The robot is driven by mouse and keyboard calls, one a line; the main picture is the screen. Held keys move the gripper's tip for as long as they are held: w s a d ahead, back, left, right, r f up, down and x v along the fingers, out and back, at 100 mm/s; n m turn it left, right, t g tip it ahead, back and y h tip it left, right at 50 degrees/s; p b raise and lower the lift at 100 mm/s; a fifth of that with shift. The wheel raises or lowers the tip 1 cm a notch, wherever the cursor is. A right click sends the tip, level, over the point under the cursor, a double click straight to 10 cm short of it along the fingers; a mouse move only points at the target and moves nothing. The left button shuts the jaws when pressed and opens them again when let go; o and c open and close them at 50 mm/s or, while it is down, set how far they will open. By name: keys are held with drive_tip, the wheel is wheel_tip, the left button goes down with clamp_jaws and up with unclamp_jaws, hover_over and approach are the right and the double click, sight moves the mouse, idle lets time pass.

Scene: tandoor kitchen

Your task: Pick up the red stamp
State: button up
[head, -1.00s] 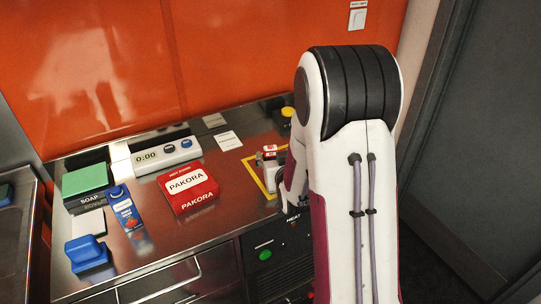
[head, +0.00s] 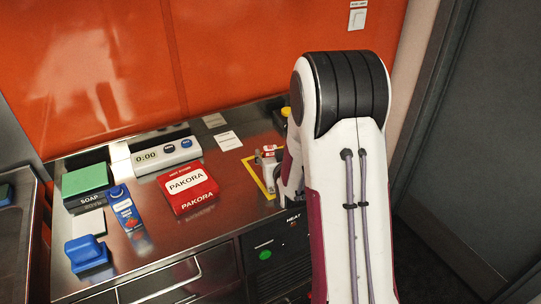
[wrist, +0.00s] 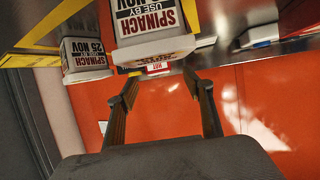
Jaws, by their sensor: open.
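I cannot make out a red stamp in either view; my arm hides part of the counter's right side in the head view. In the wrist view my gripper (wrist: 161,77) is open, with its two fingers apart and nothing held between them. Just beyond the fingertips is a white tub (wrist: 155,50) with a label reading SPINACH, upside down in the picture. A small red-and-white HOT label (wrist: 158,68) shows between the fingertips. In the head view the gripper is hidden behind my arm.
A yellow outline (head: 257,176) marks the counter beside my arm. A second white tub (wrist: 86,58) stands beside the first.

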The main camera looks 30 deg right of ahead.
sight(271, 148)
drive_tip(key=shift+x, duration=2.6)
drive_tip(key=shift+d+r, duration=0.1)
drive_tip(key=shift+r, duration=0.05)
drive_tip(key=c, duration=1.2)
